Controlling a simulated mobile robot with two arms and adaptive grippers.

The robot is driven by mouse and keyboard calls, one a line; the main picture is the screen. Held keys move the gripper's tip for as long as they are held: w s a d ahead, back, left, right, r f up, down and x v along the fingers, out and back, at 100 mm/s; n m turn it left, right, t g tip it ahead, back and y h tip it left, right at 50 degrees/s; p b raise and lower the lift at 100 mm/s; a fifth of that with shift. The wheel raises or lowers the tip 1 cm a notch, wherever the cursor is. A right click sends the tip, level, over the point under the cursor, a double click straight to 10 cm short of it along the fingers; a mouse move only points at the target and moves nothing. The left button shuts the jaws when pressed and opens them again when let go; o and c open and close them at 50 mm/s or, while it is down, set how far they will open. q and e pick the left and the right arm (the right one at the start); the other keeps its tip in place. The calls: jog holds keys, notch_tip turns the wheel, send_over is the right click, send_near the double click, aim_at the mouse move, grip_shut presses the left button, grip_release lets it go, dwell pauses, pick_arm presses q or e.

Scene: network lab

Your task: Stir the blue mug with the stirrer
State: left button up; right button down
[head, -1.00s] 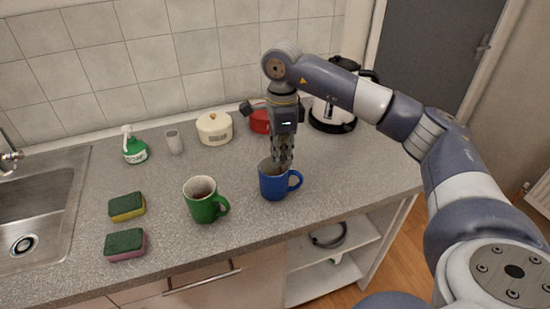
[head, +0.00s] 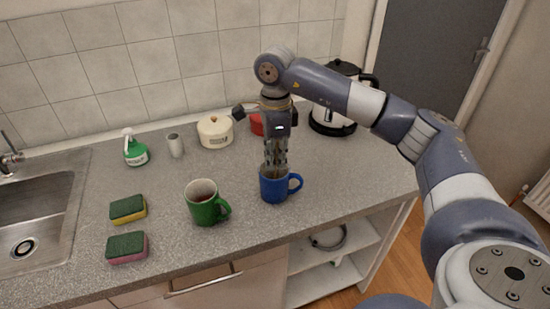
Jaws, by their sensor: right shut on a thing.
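The blue mug (head: 275,188) stands upright on the grey counter, its handle to the right. My right gripper (head: 275,160) points straight down directly above the mug's opening, its fingertips at about the rim. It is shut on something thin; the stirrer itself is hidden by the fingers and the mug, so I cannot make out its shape. My left gripper is out of the picture.
A green mug (head: 205,206) stands close to the left of the blue one. Two sponges (head: 127,209) lie farther left, near the sink (head: 40,215). A soap bottle (head: 134,149), grey cup (head: 175,145), cream pot (head: 214,131), red pot (head: 257,125) and kettle (head: 332,118) line the back.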

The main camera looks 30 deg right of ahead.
jog(key=shift+s+r+p, duration=0.15)
jog(key=shift+r+p, duration=2.8)
jog(key=shift+r, duration=1.55)
jog(key=shift+r+p, duration=1.8)
jog(key=shift+r, duration=0.75)
